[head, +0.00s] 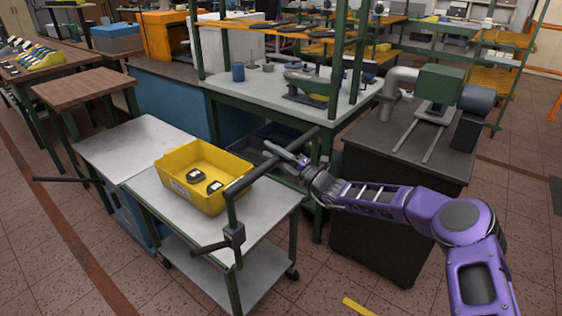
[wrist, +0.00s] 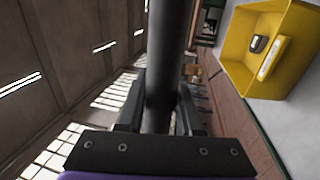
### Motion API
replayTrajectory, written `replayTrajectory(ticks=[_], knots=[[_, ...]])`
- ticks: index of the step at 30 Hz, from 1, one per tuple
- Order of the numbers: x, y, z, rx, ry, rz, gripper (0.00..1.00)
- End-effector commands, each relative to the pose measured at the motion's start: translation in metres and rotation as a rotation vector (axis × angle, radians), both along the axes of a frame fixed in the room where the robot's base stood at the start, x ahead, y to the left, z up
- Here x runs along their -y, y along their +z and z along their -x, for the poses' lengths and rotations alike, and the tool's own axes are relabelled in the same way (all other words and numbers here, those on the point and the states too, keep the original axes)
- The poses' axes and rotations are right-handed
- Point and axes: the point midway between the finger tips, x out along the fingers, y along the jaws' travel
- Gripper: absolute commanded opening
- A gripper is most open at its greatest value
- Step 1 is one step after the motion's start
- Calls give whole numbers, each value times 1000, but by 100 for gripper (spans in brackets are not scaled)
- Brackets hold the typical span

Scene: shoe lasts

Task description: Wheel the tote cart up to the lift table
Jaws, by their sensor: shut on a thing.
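The tote cart (head: 263,208) has a grey top, green legs, a lower shelf and a dark handle bar (head: 247,178). A yellow tote (head: 183,191) with small dark items stands on its top; the tote also shows in the wrist view (wrist: 236,68). What looks like the lift table (head: 128,150), grey-topped with a blue lower part, stands at the cart's left end. Their tops look very close; I cannot tell whether they touch. My gripper (head: 300,164) is shut on the cart's handle; the wrist view shows the dark bar (wrist: 165,60) between my fingers (wrist: 158,105).
A green-legged workbench (head: 235,87) stands behind the cart. A dark cabinet (head: 385,185) with a machine on top stands to the right, near my arm. A wooden table (head: 85,88) is at the left. Tiled floor (head: 65,265) is clear at the front left.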

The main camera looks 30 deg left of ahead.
Motion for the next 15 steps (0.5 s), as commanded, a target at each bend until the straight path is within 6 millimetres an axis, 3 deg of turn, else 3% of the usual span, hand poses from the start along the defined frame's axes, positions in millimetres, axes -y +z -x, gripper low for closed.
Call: replayTrajectory(ticks=[15], knots=[[-14, 2, 1, -1, 2, -1, 0]])
